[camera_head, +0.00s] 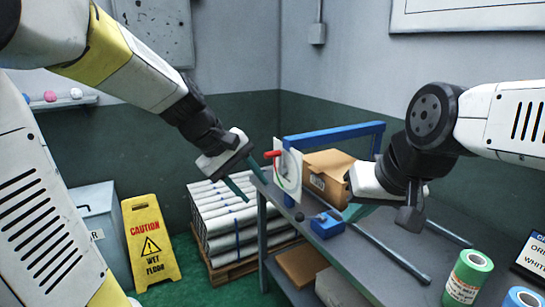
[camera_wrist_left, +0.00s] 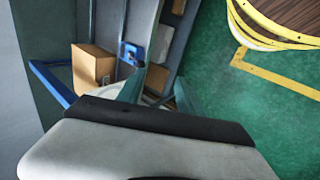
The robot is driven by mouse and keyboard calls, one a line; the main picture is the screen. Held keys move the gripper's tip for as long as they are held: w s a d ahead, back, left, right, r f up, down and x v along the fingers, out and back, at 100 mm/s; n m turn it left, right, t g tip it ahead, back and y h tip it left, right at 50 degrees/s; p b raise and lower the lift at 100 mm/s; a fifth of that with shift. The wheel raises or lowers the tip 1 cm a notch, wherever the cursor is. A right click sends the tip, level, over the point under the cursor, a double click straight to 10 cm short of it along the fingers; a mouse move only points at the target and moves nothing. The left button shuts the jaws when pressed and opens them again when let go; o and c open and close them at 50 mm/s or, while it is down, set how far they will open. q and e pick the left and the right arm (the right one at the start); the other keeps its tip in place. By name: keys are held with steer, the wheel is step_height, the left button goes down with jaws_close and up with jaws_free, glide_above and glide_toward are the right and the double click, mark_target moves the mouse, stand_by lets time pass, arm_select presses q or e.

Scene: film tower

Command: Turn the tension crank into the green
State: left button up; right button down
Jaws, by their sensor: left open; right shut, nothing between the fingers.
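The plate stands at the blue frame (camera_head: 335,133) on the grey bench. My left gripper (camera_head: 257,190) is open and empty, just left of the plate and below the red handle, apart from the handle. In the left wrist view, its teal fingers (camera_wrist_left: 159,82) are spread, and the blue frame (camera_wrist_left: 52,84) shows beyond; the red handle is not visible there. My right gripper (camera_head: 352,212) is shut and empty above the bench, right of the plate.
Stacked white bundles (camera_head: 225,215) and a yellow wet-floor sign (camera_head: 149,243) stand left of the bench.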

arm_select(q)
steer(key=w+d+f+n+h, duration=0.1)
steer(key=w+d+n+h, duration=0.15)
steer(key=w, duration=0.25)
steer(key=w+d+f+n+h, duration=0.1)
steer(key=w+f+n, duration=0.15)
steer(key=w, duration=0.25)
steer(key=n+t+h, duration=0.6)
steer(key=n, duration=0.9)
glide_toward(265, 156)
steer(key=x, duration=0.4)
steer(key=shift+w+d+r, duration=0.1)
steer(key=shift+w+d, duration=0.05)
steer(key=shift+d, duration=0.05)
steer(key=x, duration=0.7)
steer(key=shift+w+d, duration=0.15)
steer(key=shift+d, duration=0.15)
steer(key=shift+c, duration=0.2)
jaws_close()
